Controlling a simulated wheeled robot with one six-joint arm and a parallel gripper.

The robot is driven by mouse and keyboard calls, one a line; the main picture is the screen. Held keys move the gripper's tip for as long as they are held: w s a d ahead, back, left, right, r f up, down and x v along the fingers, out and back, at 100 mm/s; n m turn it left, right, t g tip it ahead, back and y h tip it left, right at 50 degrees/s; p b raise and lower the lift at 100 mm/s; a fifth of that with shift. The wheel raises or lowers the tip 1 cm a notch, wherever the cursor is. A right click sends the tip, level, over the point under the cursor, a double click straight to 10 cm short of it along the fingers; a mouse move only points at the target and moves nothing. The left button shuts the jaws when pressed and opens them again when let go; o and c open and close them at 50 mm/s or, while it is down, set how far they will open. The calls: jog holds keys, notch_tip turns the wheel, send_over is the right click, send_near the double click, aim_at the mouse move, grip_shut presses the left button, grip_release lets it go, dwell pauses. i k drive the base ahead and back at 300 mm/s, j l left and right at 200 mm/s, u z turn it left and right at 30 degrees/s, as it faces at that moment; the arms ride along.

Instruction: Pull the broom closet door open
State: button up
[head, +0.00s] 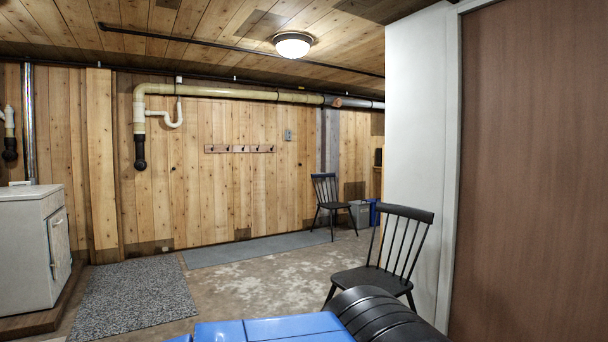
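A tall flat brown panel (535,180) fills the right side of the head view, set beside a white wall edge. It looks like a door, but I cannot tell if it is the broom closet door. No handle shows on it, and its right side and bottom are cut off by the frame. It looks shut. My gripper is not in view. Blue and black parts at the bottom edge look like my own arm.
A black chair (385,255) stands close ahead, left of the white wall (418,150). Another chair (332,200) and a grey bin (359,214) stand farther back. A white cabinet (30,240) is at left. Floor between the grey rug (135,293) and near chair is clear.

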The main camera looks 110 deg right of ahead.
aim_at(276, 165)
jog(key=z, duration=3.35)
jog(key=i+j+u, duration=0.25)
jog(key=i+u, duration=0.15)
jog(key=i, duration=0.55)
jog(key=i+l+u, duration=0.1)
jog(key=i+u, duration=0.25)
jog(key=i, duration=2.3)
jog(key=i+z, duration=0.25)
jog(key=i, duration=0.3)
jog(key=i+j+z, duration=0.1)
jog(key=i+z, duration=0.15)
jog(key=i, duration=0.3)
jog(key=i+j+z, duration=0.25)
jog(key=i, duration=0.3)
jog(key=i+l+z, duration=0.2)
jog(key=i+z, duration=0.2)
jog(key=i, duration=0.65)
jog(key=i+j+z, duration=0.1)
jog(key=i+z, duration=0.3)
jog(key=i, duration=0.65)
jog(key=i+l, duration=0.1)
jog(key=i, duration=0.85)
jog(key=i+l+z, duration=0.15)
jog(key=i, duration=0.85)
